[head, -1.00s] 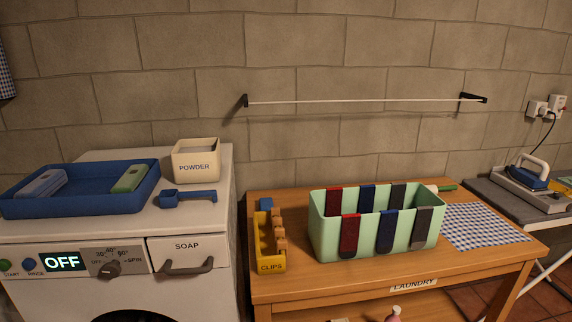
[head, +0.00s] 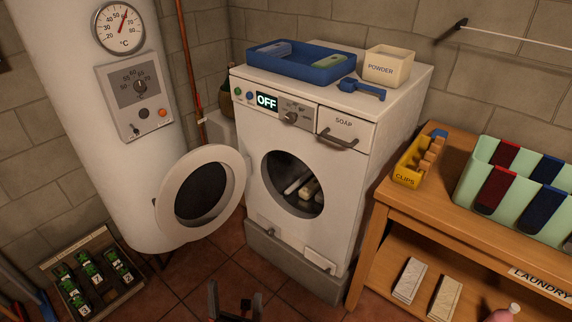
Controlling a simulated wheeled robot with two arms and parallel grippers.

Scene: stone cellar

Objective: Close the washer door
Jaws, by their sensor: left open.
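The washer (head: 345,186) stands in the middle of the head view, its panel display reading OFF. Its round door (head: 237,180) is swung open to the left, a white ring with dark glass. The drum opening (head: 291,184) is uncovered, and some light-coloured items show inside. My left gripper (head: 234,300) is at the bottom edge of the view, low in front of the washer, below the door and apart from it. It is open, with nothing seen between its fingers. My right gripper is not in view.
A white boiler (head: 95,190) stands close to the left of the open door. A wooden table (head: 385,240) stands close at right. Tiled floor in front of the washer is clear.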

